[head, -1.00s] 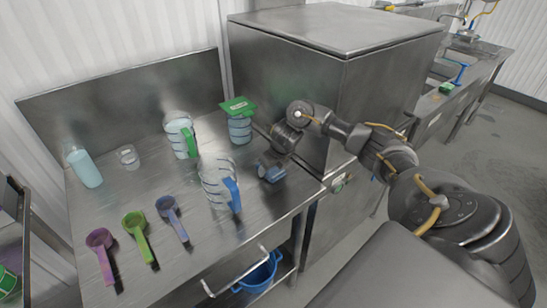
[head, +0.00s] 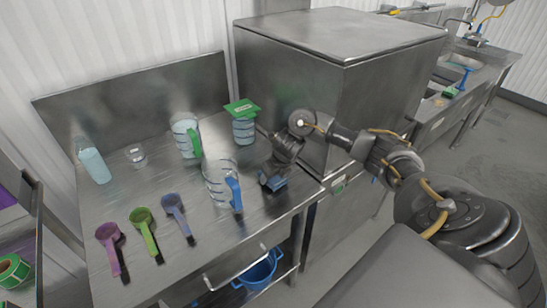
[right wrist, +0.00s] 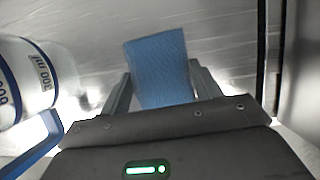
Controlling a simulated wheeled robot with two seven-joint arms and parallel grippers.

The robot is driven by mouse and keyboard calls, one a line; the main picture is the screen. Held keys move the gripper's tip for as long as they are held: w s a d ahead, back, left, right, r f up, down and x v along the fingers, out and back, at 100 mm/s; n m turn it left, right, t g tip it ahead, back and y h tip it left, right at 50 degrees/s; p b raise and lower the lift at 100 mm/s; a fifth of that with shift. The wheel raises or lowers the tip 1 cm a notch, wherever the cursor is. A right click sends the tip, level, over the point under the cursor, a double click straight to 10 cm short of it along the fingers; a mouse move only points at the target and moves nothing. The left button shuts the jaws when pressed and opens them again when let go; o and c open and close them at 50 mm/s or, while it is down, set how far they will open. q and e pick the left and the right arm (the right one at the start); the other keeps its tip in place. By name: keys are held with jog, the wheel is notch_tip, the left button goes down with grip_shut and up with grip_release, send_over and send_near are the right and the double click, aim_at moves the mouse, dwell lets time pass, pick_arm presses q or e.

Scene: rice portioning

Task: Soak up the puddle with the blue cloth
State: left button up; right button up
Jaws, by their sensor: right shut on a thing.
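The blue cloth (head: 280,184) is in my right gripper (head: 270,180), low over the right part of the steel table, just right of the clear measuring jug with the blue handle (head: 220,184). In the right wrist view the cloth (right wrist: 158,62) sticks out between the two fingers of the gripper (right wrist: 160,88), which is shut on it. I cannot tell whether the cloth touches the tabletop. I cannot make out the puddle against the shiny steel. My left gripper is not in view.
A jug with a green handle (head: 186,136) and a container under a green lid (head: 243,125) stand behind. A bottle (head: 92,162), a small glass (head: 135,155) and purple, green and blue-violet scoops (head: 173,207) are left. A tall steel cabinet (head: 290,80) borders the right.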

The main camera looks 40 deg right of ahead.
notch_tip(320, 180, up, 2)
jog(key=shift+w+p, duration=0.15)
jog(key=shift+p, duration=0.4)
jog(key=shift+r+p, duration=2.05)
jog(key=shift+r, duration=0.45)
